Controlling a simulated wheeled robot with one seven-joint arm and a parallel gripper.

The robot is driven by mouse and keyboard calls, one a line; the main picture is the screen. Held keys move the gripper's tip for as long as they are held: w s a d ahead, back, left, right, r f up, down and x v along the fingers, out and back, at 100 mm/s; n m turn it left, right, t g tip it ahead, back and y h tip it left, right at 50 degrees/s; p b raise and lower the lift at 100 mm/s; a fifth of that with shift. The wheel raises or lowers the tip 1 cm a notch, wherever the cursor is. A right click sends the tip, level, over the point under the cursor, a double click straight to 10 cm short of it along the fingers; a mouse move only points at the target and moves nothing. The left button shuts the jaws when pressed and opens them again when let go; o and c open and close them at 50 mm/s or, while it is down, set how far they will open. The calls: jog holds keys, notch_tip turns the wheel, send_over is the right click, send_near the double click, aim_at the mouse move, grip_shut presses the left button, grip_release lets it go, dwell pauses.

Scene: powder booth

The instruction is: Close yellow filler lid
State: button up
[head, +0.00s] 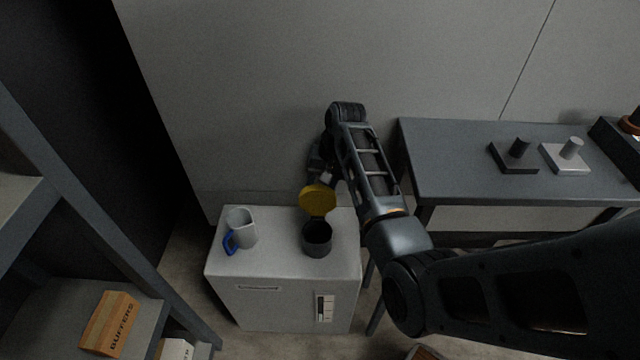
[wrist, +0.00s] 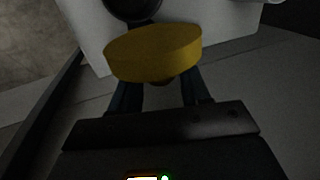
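The yellow filler lid (head: 318,199) stands raised and tilted up at the back of a dark round filler neck (head: 317,239) on a white cabinet. The neck's mouth is uncovered. My gripper (head: 326,174) is behind the lid, on the wall side, partly hidden by my arm. In the wrist view the lid (wrist: 153,52) lies right in front of my gripper (wrist: 160,92). The two fingers are wide apart, and the lid hides their tips. A small part of the lid shows between them; I cannot tell whether they touch it.
A clear jug (head: 241,228) with a blue handle stands left of the neck on the white cabinet (head: 283,262). A grey bench (head: 455,165) at right holds a black block (head: 514,158) and a white block (head: 566,157). A shelf with an orange box (head: 109,323) is at left.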

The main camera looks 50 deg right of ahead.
grip_shut()
dwell(0.5)
